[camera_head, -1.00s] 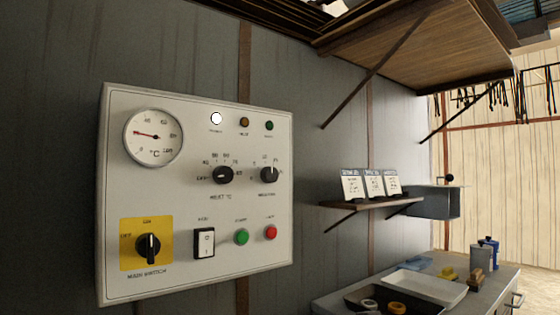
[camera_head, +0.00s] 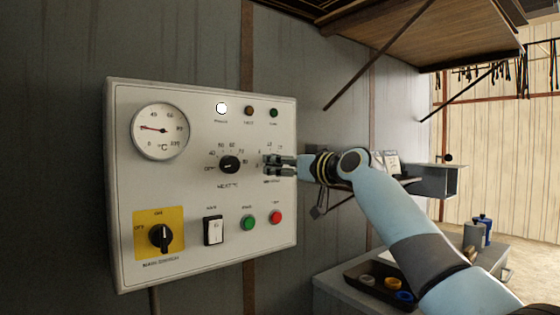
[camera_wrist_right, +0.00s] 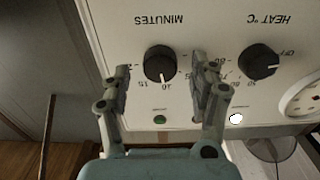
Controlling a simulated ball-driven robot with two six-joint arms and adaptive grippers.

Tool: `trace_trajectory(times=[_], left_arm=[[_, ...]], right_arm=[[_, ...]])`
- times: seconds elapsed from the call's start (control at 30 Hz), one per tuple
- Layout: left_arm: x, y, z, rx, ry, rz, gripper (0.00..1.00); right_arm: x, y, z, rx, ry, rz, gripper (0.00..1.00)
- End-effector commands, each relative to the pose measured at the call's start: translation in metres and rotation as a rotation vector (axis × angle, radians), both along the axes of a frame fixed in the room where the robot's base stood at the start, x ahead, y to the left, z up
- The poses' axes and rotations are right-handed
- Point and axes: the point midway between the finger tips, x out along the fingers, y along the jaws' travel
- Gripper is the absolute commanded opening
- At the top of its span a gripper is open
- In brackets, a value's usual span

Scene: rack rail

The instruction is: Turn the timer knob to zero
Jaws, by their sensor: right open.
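The timer knob (camera_wrist_right: 160,63) is black and round, under the MINUTES label in the right wrist view. Its white mark points near the 10 on its scale. My right gripper (camera_wrist_right: 160,74) is open, with one finger on each side of the knob; a gap shows on both sides. My left gripper is out of view.
The heat knob (camera_head: 229,164) sits left of my gripper. Below are the main switch (camera_head: 160,237), a rocker switch (camera_head: 213,230), a green button (camera_head: 248,222) and a red button (camera_head: 276,217). A small shelf (camera_head: 335,186) is right of the panel, partly behind my arm.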

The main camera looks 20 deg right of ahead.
Motion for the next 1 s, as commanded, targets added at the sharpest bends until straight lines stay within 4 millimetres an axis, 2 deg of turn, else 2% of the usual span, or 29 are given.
trace_trajectory(times=[0.2, 0.47, 0.87, 0.9, 1.0], left_arm=[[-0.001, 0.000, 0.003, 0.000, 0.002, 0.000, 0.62], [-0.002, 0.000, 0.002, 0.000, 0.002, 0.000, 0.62], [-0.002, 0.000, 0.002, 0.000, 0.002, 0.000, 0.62], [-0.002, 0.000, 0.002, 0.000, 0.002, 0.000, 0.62], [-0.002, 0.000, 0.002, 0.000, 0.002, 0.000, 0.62]], right_arm=[[0.015, 0.006, 0.000, 0.001, 0.000, 0.000, 0.62], [0.016, 0.006, -0.001, 0.000, 0.000, 0.000, 0.62], [0.015, 0.006, -0.001, 0.000, 0.001, -0.001, 0.09], [0.015, 0.006, -0.001, 0.000, 0.001, -0.001, 0.06], [0.015, 0.006, -0.001, -0.003, 0.000, -0.001, 0.06]])
